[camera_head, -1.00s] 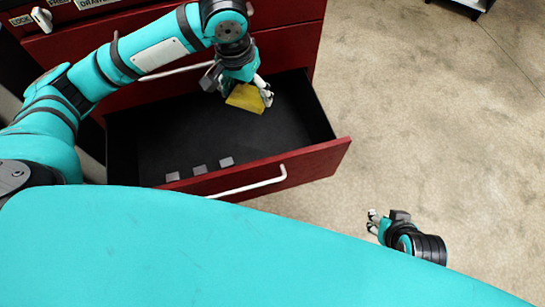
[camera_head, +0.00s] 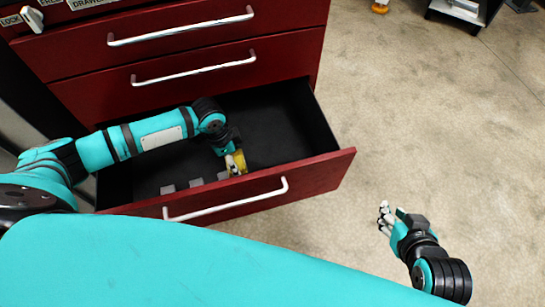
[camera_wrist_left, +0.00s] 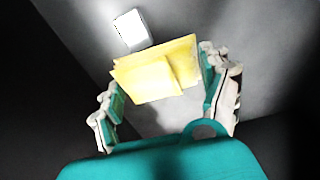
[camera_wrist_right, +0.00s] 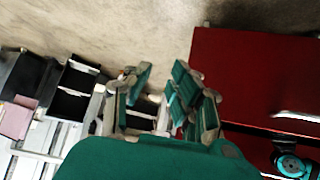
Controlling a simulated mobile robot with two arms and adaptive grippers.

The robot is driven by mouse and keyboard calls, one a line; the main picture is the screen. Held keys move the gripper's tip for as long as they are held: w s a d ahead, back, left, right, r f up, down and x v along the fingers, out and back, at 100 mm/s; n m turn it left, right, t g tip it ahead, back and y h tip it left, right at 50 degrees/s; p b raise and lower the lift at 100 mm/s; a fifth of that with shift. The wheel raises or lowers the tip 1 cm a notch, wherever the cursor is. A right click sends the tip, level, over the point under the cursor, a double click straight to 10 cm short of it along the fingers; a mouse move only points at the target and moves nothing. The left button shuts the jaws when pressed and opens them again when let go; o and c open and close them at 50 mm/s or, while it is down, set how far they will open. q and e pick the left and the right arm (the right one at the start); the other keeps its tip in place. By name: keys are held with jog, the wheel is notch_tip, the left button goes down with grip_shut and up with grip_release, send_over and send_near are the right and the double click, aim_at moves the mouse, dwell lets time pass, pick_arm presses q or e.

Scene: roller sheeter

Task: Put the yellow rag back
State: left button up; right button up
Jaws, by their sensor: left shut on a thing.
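The yellow rag (camera_head: 240,157) is in the open red drawer, near the front panel. My left gripper (camera_head: 235,166) is inside the drawer and shut on the rag. In the left wrist view the folded yellow rag (camera_wrist_left: 160,75) spans between the two fingers of my left gripper (camera_wrist_left: 158,82). Whether the rag touches the drawer floor I cannot tell. My right gripper (camera_head: 385,217) is outside the drawer, to its right over the floor. The right wrist view shows its fingers (camera_wrist_right: 158,85) apart with nothing between them.
The open drawer (camera_head: 320,177) has a black inside and a white handle. Several small grey blocks (camera_head: 168,189) lie along its front; one pale block (camera_wrist_left: 130,30) is close to the rag. Closed red drawers (camera_head: 200,67) are above.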

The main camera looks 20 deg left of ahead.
pick_arm(q)
jog(key=b, duration=0.2)
send_near(274, 160)
jog(key=s+a+f, duration=0.2)
jog(key=a+f, duration=0.1)
pick_arm(e)
jog(key=w+a+r+t+y, duration=0.1)
jog(key=w+a+r+t, duration=0.2)
jog(key=w+r+t, duration=0.25)
pick_arm(q)
jog(key=w+d, duration=0.1)
jog(key=w+d+b, duration=0.1)
jog(key=d, duration=0.1)
jog(key=shift+w+d+f, duration=0.1)
jog(key=shift+w+d, duration=0.1)
jog(key=shift+d, duration=0.15)
jog(key=shift+w+d+f, duration=0.1)
notch_tip(274, 160, down, 3)
jog(key=shift+f+b, duration=0.1)
jog(key=shift+b, duration=1)
pick_arm(e)
notch_tip(274, 160, up, 16)
jog(key=a+t+y, duration=0.1)
jog(key=t+y, duration=0.2)
jog(key=t, duration=0.6)
jog(key=shift+a+f+n+y, duration=0.15)
jog(key=shift+a+n+y, duration=0.15)
jog(key=shift+n, duration=0.1)
jog(key=shift+s, duration=0.1)
